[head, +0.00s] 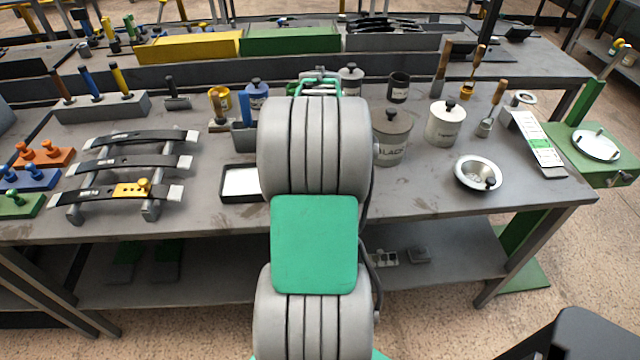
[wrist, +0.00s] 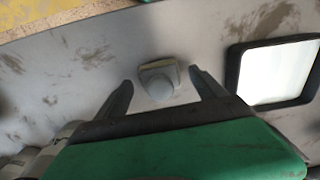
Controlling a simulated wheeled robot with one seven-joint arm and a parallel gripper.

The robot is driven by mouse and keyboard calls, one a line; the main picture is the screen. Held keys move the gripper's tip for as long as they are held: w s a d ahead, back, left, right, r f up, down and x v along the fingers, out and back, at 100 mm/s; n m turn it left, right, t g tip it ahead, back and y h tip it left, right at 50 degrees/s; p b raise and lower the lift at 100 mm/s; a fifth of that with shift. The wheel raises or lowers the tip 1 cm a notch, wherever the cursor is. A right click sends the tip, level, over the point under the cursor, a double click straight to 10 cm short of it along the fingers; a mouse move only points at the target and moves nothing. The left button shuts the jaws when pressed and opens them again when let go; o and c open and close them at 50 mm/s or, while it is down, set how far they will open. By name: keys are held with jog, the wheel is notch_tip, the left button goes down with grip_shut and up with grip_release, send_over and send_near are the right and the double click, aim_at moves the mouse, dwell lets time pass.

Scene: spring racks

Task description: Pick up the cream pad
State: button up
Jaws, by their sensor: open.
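The cream pad (wrist: 157,68) lies on the grey bench top in the wrist view, a small rounded block with a pale round knob on it. My gripper (wrist: 160,77) is open, with one dark finger on each side of the pad and a gap on both sides. The pad is between the fingertips in the picture; I cannot tell the height left above it. In the head view my arm hides both the gripper and the pad.
A black-framed white tray (wrist: 276,72) lies close to the right finger; it also shows in the head view (head: 240,181). Lidded canisters (head: 392,136) stand right of my arm. A rack with curved leaf springs (head: 130,163) stands left. The bench's front edge is near.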

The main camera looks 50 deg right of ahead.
jog(key=shift+f, duration=0.55)
jog(key=shift+c, duration=0.3)
jog(key=c, duration=1.4)
jog(key=shift+r, duration=0.1)
jog(key=shift+r, duration=0.5)
jog(key=w+a+r, duration=0.1)
jog(key=a+r, duration=0.3)
jog(key=w+a+r+b, duration=0.1)
jog(key=w+a+r, duration=0.1)
jog(key=a+r, duration=0.2)
jog(key=w+a+r, duration=0.1)
jog(key=a+r, duration=0.3)
jog(key=a, duration=0.1)
jog(key=shift+w+a+b, duration=0.15)
jog(key=shift+w+b, duration=0.2)
jog(key=shift+b, duration=0.05)
